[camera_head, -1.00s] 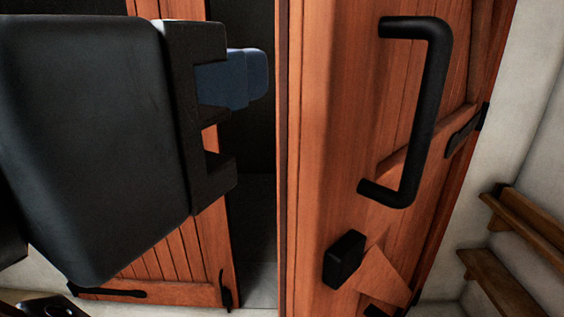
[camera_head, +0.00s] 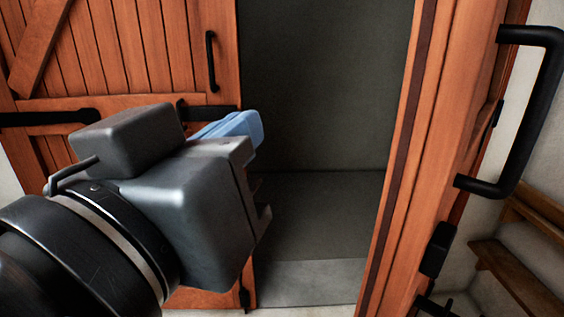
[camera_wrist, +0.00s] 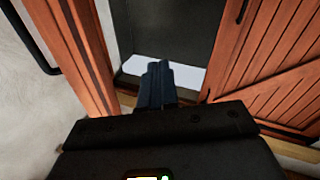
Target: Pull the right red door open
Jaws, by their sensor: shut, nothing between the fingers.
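The right red door (camera_head: 408,170) stands ajar, swung out with its edge toward me. Its black handle (camera_head: 532,110) is on its face at the right of the head view. In the wrist view this door (camera_wrist: 82,50) is at the left, with part of its handle (camera_wrist: 30,38). My gripper (camera_head: 250,128) is shut and empty, with blue fingers. It is in front of the opening, left of the right door's edge and apart from the handle. The wrist view shows the fingers (camera_wrist: 158,85) close together, pointing at the opening.
The left red door (camera_head: 130,60) with its small black handle (camera_head: 211,62) is behind my arm. A dark grey room (camera_head: 320,90) shows through the gap between the doors. Wooden shelves (camera_head: 515,275) are on the white wall at the right.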

